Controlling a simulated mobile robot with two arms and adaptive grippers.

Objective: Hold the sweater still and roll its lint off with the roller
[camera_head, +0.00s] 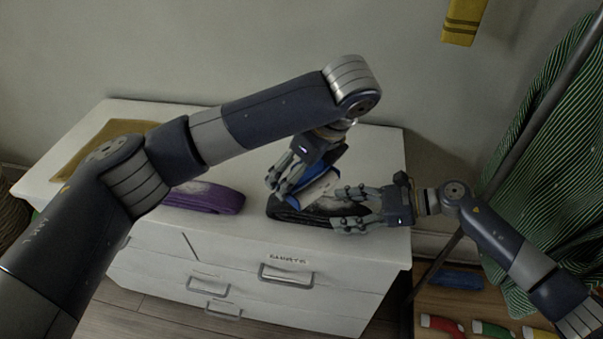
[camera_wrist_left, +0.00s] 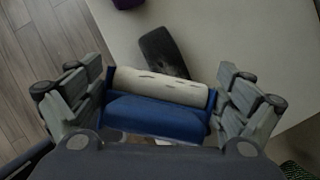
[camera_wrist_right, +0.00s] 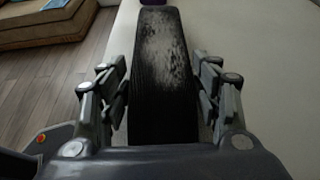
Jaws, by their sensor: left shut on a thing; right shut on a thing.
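A folded black sweater (camera_head: 288,212) lies on the white dresser top, partly hidden by my grippers. In the right wrist view the sweater (camera_wrist_right: 163,100) runs away between the fingers, with pale lint spread over its far part. My right gripper (camera_head: 345,207) is shut on the sweater's near end, fingers on either side. My left gripper (camera_head: 283,184) is shut on a blue lint roller (camera_head: 318,187), over the sweater. In the left wrist view the roller (camera_wrist_left: 160,88) has a white cylinder with dark specks; the sweater is beyond it. Whether roller and sweater touch is unclear.
A purple folded garment (camera_head: 208,198) with pale lint lies left on the dresser (camera_head: 250,243). A mustard cloth (camera_head: 105,143) is at the far left, behind my left arm. A green striped garment (camera_head: 545,150) hangs on a rack at right. Colored items (camera_head: 490,328) sit on the low shelf.

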